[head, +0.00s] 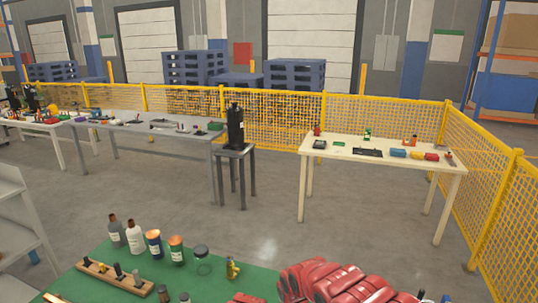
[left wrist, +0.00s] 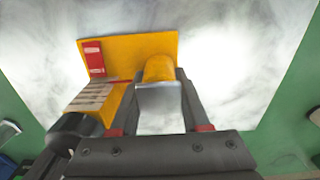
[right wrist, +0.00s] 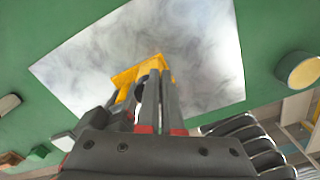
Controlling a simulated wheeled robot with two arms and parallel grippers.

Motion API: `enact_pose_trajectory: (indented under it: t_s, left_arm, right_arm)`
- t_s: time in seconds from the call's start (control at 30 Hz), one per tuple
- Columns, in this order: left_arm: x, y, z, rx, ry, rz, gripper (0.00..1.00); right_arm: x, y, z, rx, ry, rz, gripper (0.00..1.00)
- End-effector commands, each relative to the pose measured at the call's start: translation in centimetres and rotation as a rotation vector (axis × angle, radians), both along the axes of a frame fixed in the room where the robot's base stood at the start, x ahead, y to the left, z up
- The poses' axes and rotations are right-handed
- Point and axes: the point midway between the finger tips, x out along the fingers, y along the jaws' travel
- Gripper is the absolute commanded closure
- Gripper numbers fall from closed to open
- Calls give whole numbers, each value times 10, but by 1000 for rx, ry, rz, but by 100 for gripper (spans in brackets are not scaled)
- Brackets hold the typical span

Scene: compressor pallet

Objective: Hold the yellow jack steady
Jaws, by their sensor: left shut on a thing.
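The yellow jack (left wrist: 125,52) stands over a pale marbled sheet in the left wrist view, with a flat yellow plate, a red-and-white label and a rounded yellow post. My left gripper (left wrist: 160,80) is shut on that post, one finger on each side. In the right wrist view the jack (right wrist: 128,76) shows beyond the fingertips of my right gripper (right wrist: 157,74). Those fingers are close together at the jack's edge; whether they touch or grip it is unclear. Neither gripper is recognisable in the head view, nor is the jack.
The pale sheet (right wrist: 205,60) lies on a green surface (right wrist: 40,40). In the head view, bottles, cans and a wooden peg rack (head: 115,279) stand on a green table (head: 210,285). A red ribbed object (head: 345,283) fills the lower right.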

Motion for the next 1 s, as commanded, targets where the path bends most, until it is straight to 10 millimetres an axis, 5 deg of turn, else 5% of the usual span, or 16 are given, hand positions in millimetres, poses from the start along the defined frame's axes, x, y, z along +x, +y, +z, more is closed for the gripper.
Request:
enact_pose_trajectory:
  t_s: [0.33, 0.7, 1.0]
  left_arm:
    - [1, 0, 0, -1, -2, 1, 100]
    - [1, 0, 0, -1, -2, 0, 100]
    - [1, 0, 0, 0, -2, 1, 100]
  right_arm:
    - [2, -7, 2, 1, 2, 0, 100]
    - [4, -8, 49, 1, -4, -2, 100]
    - [2, -7, 60, 1, 2, 0, 100]
